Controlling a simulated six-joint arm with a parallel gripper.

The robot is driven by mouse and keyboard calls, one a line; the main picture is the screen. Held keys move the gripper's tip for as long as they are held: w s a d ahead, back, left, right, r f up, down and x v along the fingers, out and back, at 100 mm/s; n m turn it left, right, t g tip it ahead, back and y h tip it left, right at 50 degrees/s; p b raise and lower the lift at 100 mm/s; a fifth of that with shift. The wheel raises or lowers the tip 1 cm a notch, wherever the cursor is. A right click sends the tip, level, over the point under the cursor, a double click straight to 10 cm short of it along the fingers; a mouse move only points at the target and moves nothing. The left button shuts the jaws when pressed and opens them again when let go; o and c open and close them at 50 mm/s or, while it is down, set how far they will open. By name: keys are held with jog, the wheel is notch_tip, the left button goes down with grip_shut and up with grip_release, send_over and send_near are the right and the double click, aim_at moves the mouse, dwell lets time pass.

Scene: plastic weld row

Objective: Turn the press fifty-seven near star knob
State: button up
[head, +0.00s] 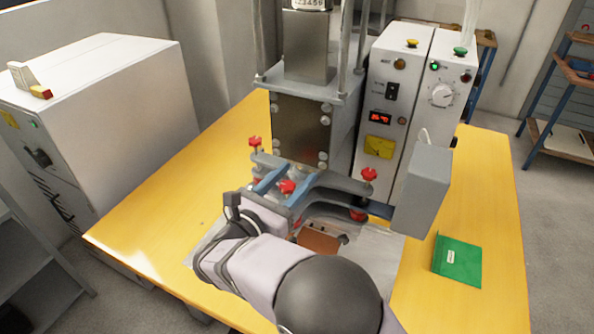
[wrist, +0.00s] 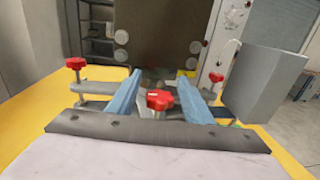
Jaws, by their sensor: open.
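The press (head: 302,130) stands at the back of the yellow table, with a dark plate and a grey clamp frame low on its front. The near red star knob (head: 287,187) sits at the front of that frame. It also shows in the wrist view (wrist: 160,99), between the two blue fingers. My gripper (head: 290,178) is open around this knob, with a gap on either side in the wrist view (wrist: 161,76). Whether a finger touches the knob is not clear. The knob's stem is largely hidden.
Other red star knobs stand at the left (head: 255,142) and right (head: 369,175) of the frame. A grey box (head: 423,190) juts out at the right. A control cabinet (head: 400,110) stands behind it.

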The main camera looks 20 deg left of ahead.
jog(key=shift+w+d, duration=0.1)
jog(key=shift+w, duration=0.7)
jog(key=shift+c, duration=0.3)
jog(key=c, duration=1)
jog(key=shift+o, duration=0.2)
jog(key=shift+m+h, duration=0.3)
jog(key=shift+h, duration=0.2)
jog(key=shift+s+d+m+g+h+p, duration=0.1)
jog(key=shift+d+m+g+h+p, duration=0.15)
jog(key=shift+m+h, duration=0.45)
jog(key=shift+s+d+m+g+h, duration=0.15)
jog(key=shift+m+g+h, duration=0.25)
jog(key=shift+h, duration=0.55)
jog(key=shift+w+d+m+g+h+p, duration=0.15)
jog(key=shift+d+m+g+h, duration=0.1)
jog(key=shift+m+h, duration=0.5)
jog(key=shift+s+d+m+g+h, duration=0.15)
jog(key=shift+m+g+h, duration=0.3)
jog(key=shift+h, duration=0.25)
jog(key=shift+s+d+m+g+h, duration=0.15)
jog(key=shift+m+g+h, duration=0.25)
jog(key=shift+h, duration=0.3)
jog(key=shift+s+d+m+g+h+p, duration=0.1)
jog(key=shift+m+g+h+p, duration=0.15)
jog(key=shift+m+g+h, duration=0.3)
jog(key=shift+s+d+m+g+h+p, duration=0.1)
jog(key=shift+m+g+h+p, duration=0.15)
jog(key=shift+m+g+h, duration=0.35)
jog(key=o, duration=1)
